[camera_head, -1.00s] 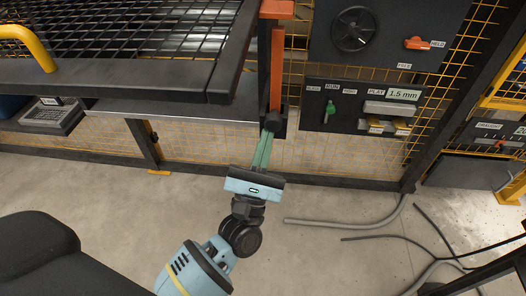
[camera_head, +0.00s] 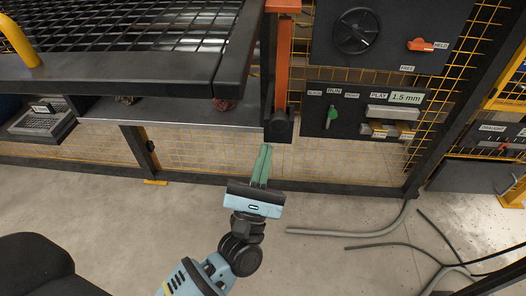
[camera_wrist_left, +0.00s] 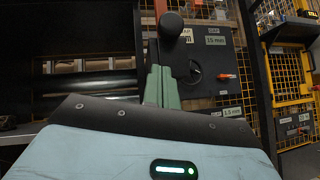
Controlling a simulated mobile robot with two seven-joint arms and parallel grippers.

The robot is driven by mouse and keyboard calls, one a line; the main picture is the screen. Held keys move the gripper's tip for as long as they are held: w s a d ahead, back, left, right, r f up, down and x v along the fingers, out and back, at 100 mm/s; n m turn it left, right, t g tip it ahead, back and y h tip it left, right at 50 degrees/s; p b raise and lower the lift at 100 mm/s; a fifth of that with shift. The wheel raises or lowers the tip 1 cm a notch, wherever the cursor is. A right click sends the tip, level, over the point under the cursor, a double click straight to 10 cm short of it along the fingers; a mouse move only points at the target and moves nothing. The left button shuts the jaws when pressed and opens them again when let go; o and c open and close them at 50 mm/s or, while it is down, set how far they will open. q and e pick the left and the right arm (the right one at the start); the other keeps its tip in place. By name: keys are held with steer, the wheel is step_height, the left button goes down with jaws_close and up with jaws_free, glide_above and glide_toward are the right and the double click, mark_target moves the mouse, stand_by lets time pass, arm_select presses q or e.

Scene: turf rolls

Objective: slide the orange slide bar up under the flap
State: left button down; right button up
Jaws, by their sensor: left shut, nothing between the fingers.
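The orange slide bar (camera_head: 282,65) stands upright on the dark post at the right end of the mesh guard. A round black knob (camera_head: 279,126) is at its lower end. An orange flap (camera_head: 283,5) shows above the bar at the top edge of the head view. My left gripper (camera_head: 264,148) is shut and empty, its green fingers pointing up just below the knob. The fingers seem apart from the knob. In the left wrist view, the knob (camera_wrist_left: 171,25) shows above the fingertips (camera_wrist_left: 160,68). My right gripper is out of view.
The mesh guard (camera_head: 130,75) and a grey ledge (camera_head: 170,115) lie left of the bar. A control panel (camera_head: 365,112) with a green lever (camera_head: 331,116) is to the right. Hoses (camera_head: 345,233) lie on the floor.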

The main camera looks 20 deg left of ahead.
arm_select(q)
steer(key=v, duration=1)
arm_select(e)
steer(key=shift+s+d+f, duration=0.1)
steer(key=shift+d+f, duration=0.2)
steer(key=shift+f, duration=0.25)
arm_select(q)
steer(key=shift+f, duration=0.15)
